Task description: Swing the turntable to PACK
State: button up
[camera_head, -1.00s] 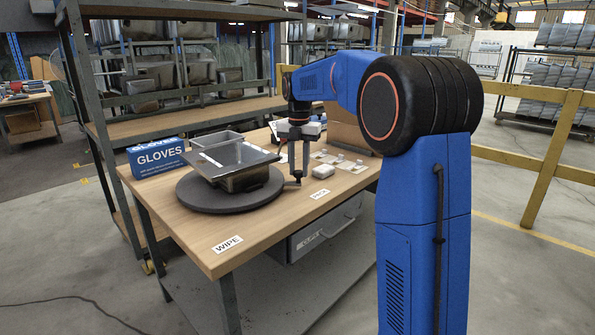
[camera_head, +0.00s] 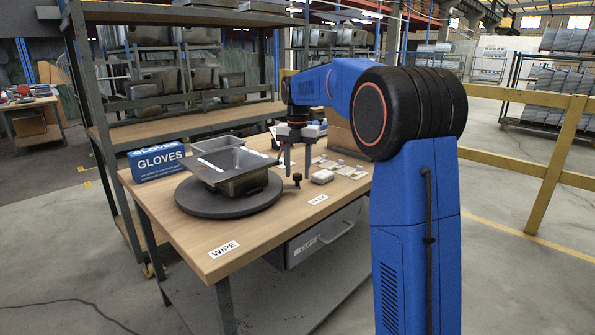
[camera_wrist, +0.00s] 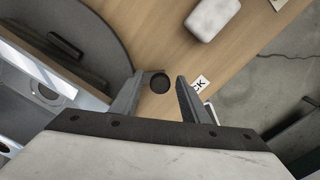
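The round dark turntable (camera_head: 222,208) sits on the wooden workbench and carries a grey metal sink (camera_head: 250,184). Its handle ends in a black knob (camera_head: 297,177) on the right side of the turntable, towards the PACK label (camera_head: 318,199). A WIPE label (camera_head: 223,249) is at the bench's front corner. My gripper (camera_head: 297,174) is open at the knob, fingers pointing down. In the wrist view, the knob (camera_wrist: 160,82) shows between the spread fingertips (camera_wrist: 158,80), with gaps on both sides. Whether the fingertips reach down to its height is unclear.
A blue GLOVES box (camera_head: 157,162) stands at the bench's left. A white block (camera_head: 322,176) and several small flat pieces (camera_head: 345,168) lie to the right of the knob. A metal shelf rack (camera_head: 190,122) stands behind. The bench front between the labels is clear.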

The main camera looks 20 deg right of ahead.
dwell(0.3)
notch_tip(320, 180, up, 17)
jog(key=shift+r, duration=0.15)
dwell(0.5)
dwell(0.3)
jog(key=s+a+f+m+t, duration=0.1)
jog(key=s+a+f+m, duration=0.1)
jog(key=s+m, duration=0.45)
jog(key=s+a+f+m+t, duration=0.1)
jog(key=s+f+m, duration=0.2)
jog(key=s, duration=0.6)
jog(key=s+a+f+m, duration=0.2)
jog(key=s+m, duration=0.3)
jog(key=s, duration=0.3)
jog(key=s+a+f+m+t, duration=0.1)
jog(key=s+f+m+t, duration=0.1)
jog(key=s+f+m, duration=1.2)
jog(key=s+f, duration=0.6)
jog(key=f, duration=0.1)
jog(key=shift+s+a+t, duration=0.25)
jog(key=shift+s+t, duration=0.1)
jog(key=shift+t, duration=0.05)
